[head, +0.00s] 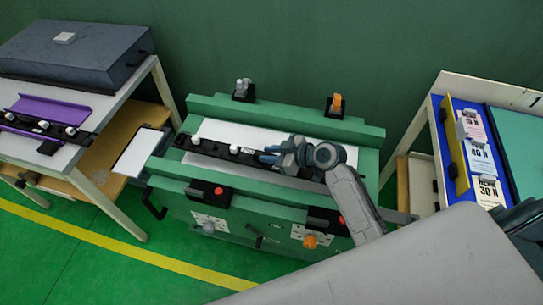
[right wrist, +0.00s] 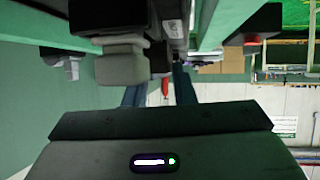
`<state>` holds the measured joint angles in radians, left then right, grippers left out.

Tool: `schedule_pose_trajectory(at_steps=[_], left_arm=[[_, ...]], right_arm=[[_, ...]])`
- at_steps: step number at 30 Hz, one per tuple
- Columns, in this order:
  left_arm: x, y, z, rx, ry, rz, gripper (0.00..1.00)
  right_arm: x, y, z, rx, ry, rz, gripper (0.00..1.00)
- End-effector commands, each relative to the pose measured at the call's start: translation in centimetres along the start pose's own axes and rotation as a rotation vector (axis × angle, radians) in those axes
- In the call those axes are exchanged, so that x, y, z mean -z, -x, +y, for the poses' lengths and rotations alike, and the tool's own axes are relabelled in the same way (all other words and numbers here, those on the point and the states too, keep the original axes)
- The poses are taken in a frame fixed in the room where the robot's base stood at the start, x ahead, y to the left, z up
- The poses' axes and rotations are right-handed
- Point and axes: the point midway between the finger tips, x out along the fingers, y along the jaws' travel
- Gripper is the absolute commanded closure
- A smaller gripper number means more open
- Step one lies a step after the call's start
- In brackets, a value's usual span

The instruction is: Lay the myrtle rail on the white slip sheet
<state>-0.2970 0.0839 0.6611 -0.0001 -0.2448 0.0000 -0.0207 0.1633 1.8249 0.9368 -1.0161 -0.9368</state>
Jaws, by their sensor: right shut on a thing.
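The myrtle rail (head: 212,147) shows as a long, nearly black strip with white clips on it, at the green bench fixture in the head view. My right gripper (head: 268,154) is shut on it toward its right part. The gripper and arm hide some of that end. In the right wrist view my gripper fingers (right wrist: 160,95) point up the picture, and what lies between their tips is hard to make out. A white sheet (head: 137,152), which looks like the slip sheet, lies flat left of the fixture.
The green fixture (head: 285,119) has a white panel (head: 235,132) behind the rail, upright clamps at the back and button boxes in front. A left table holds a purple rail (head: 50,109) and a grey case (head: 75,52). A right-hand table holds a yellow rail (head: 457,160) and cards.

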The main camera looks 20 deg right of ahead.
Motion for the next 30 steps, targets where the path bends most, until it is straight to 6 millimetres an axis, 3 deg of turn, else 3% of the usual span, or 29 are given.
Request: schedule_pose_trajectory(at_steps=[7, 16, 24, 30], left_arm=[[-0.6, -1.1, -0.1, 0.002, -0.001, -0.011, 0.20], [-1.4, -3.5, 0.7, -0.004, 0.000, -0.019, 0.20], [2.1, -2.9, 0.6, -0.003, -0.002, -0.003, 0.20], [3.4, -2.5, 0.6, -0.003, -0.003, -0.002, 0.20]], right_arm=[[-1.1, -0.8, 0.5, 0.027, 0.016, 0.003, 1.00], [-4.3, -2.5, 0.3, 0.027, 0.014, 0.003, 1.00], [-5.4, -3.1, 0.2, 0.026, 0.015, 0.003, 1.00], [-5.9, -3.4, 0.2, 0.025, 0.015, 0.004, 1.00]])
